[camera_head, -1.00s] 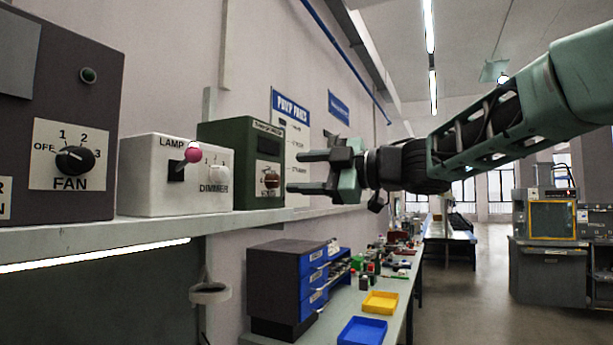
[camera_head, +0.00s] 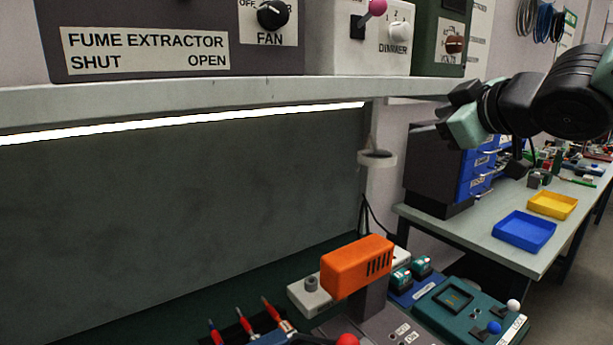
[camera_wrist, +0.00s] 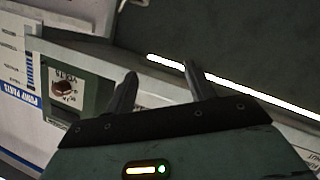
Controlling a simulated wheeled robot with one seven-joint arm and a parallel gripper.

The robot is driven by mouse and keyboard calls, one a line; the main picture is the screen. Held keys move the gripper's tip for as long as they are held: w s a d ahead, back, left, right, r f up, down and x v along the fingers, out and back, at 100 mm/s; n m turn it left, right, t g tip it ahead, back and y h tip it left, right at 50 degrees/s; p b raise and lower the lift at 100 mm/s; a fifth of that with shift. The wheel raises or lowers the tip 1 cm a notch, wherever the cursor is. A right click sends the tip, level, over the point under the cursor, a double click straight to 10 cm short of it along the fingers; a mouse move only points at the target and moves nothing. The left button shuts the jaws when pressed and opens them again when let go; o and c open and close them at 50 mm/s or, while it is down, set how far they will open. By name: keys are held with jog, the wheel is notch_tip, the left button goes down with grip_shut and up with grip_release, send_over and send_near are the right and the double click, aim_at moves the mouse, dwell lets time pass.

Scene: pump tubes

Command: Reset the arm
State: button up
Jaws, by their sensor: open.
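My gripper (camera_head: 462,112) is at the right of the head view, just under the right end of the shelf, with my dark wrist behind it. In the wrist view its two fingers (camera_wrist: 160,88) are apart with nothing between them. Beyond the fingers are the shelf edge and the green control box (camera_wrist: 75,95) with its brown knob. In the head view the green box (camera_head: 430,35) stands on the shelf, above and left of my gripper. I cannot tell from the head view whether the gripper touches the shelf.
The shelf (camera_head: 220,97) carries the fan box (camera_head: 150,50) and the lamp dimmer box (camera_head: 372,60). Below are an orange device (camera_head: 345,268) and a teal panel (camera_head: 460,318) with small levers. A blue drawer unit (camera_head: 430,165), yellow tray (camera_head: 552,204) and blue tray (camera_head: 524,232) stand right.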

jog(key=s+a+f+m+g+h, duration=0.1)
jog(key=s+a+f+g, duration=0.2)
jog(key=s+f, duration=0.4)
jog(key=s+a+f+m+g+h, duration=0.1)
jog(key=s+a+f+g, duration=0.3)
jog(key=f, duration=0.6)
jog(key=s+f+g+h, duration=0.1)
jog(key=s+f+g, duration=0.2)
jog(key=s, duration=0.6)
jog(key=s+f+g, duration=0.3)
jog(key=s+f, duration=0.2)
jog(key=s, duration=0.4)
jog(key=shift+s+a+g+h, duration=0.25)
jog(key=shift+a+g+h, duration=0.05)
jog(key=shift+a+h, duration=0.1)
